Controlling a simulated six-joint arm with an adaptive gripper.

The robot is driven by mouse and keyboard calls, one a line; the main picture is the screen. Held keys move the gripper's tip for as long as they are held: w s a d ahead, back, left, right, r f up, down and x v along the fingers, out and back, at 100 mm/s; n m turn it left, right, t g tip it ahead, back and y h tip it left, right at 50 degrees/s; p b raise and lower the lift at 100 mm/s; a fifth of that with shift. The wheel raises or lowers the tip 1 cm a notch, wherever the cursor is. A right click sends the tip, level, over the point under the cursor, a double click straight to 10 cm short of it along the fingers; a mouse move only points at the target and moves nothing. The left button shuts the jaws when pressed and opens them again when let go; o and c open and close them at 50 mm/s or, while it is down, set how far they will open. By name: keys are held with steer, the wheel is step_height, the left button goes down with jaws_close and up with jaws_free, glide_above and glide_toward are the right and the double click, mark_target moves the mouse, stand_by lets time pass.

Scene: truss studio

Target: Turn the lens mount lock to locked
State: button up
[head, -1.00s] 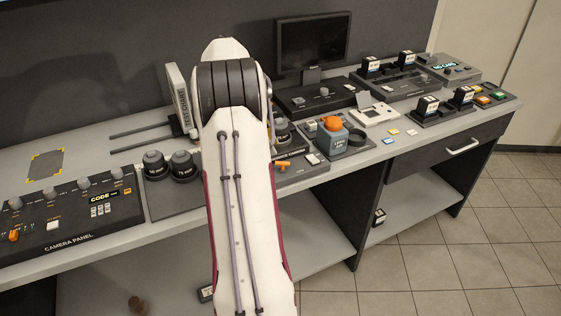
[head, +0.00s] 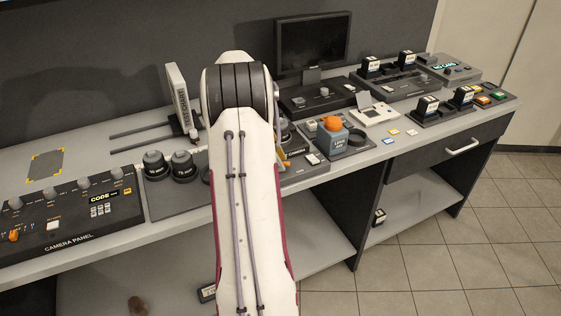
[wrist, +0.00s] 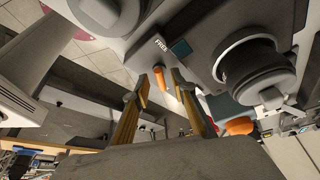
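The lens mount lock shows as a small orange lever (wrist: 164,77) in the wrist view, beside a plate lettered FREE (wrist: 161,44). My gripper (wrist: 160,76) is open, its two yellow fingers pointing at the lever, one tip on each side of it. I cannot tell whether either tip touches it. In the head view the lens mount unit (head: 303,173) sits at the bench front, partly hidden by my arm. The lever is not clearly visible there, and only a bit of yellow finger shows at my arm's right edge.
A large dark round part (wrist: 250,68) stands right of the lever in the wrist view.

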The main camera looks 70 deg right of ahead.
steer(key=shift+x, duration=0.8)
jaws_close()
steer(key=shift+m, duration=0.3)
steer(key=shift+d+m+y, duration=0.1)
steer(key=shift+m+y, duration=0.5)
steer(key=shift+m, duration=0.7)
steer(key=shift+d+m+y, duration=0.1)
steer(key=shift+m+y, duration=0.5)
steer(key=shift+m, duration=0.7)
jaws_free()
